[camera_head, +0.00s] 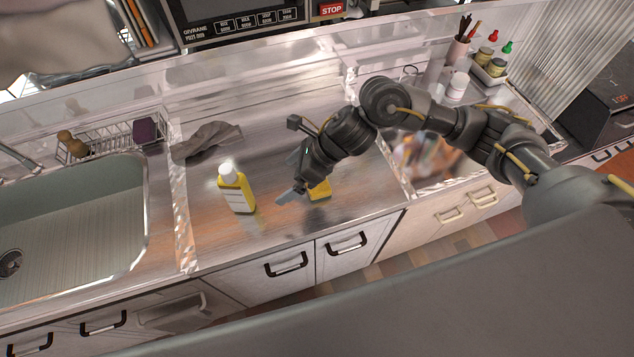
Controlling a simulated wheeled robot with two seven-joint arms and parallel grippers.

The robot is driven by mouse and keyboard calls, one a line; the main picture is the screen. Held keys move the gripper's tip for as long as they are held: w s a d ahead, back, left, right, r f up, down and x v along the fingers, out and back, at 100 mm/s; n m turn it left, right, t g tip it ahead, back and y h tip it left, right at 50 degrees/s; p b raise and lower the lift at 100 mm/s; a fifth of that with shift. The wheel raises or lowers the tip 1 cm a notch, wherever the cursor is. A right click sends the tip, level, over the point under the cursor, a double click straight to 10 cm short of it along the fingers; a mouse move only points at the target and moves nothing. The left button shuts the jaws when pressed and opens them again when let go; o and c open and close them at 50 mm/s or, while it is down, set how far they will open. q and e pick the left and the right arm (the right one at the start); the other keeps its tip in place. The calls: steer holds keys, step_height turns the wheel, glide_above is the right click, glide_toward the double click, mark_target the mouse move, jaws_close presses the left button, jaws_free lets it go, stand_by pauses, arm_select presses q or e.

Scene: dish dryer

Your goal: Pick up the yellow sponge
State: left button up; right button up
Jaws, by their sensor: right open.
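The yellow sponge (321,190) lies on the metal counter, right of the yellow bottle. It is partly hidden behind my right gripper (287,199). The right arm comes in from the right and its gripper points down and left, its tips just left of the sponge in the picture. The gripper is open with nothing seen between its fingers. I cannot tell whether it touches the sponge. My left gripper does not show.
A yellow bottle with a white cap (236,189) stands close left of the right gripper. A grey cloth (207,140) lies behind it. A sink (75,225) is at the left, with a wire rack (110,139) behind. The counter's front edge is close to the sponge.

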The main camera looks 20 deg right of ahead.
steer(key=w+d+r+n+g+h, duration=0.15)
steer(key=d+n+h, duration=0.3)
steer(key=d, duration=0.65)
steer(key=shift+n+g+y, duration=0.25)
steer(key=shift+n+y, duration=0.2)
steer(key=x, duration=0.1)
steer(key=p+x, duration=0.1)
steer(key=x, duration=0.2)
steer(key=shift+w+a+f, duration=0.2)
steer(key=shift+w, duration=0.2)
steer(key=shift+a+f, duration=0.2)
steer(key=shift+f, duration=0.4)
steer(key=shift+a+f+p, duration=0.1)
steer(key=shift+p, duration=0.3)
steer(key=p+x, duration=0.2)
steer(key=x, duration=0.2)
steer(key=shift+f, duration=0.2)
steer(key=shift+a+f, duration=0.1)
steer(key=shift+f, duration=0.15)
steer(key=c, duration=1.1)
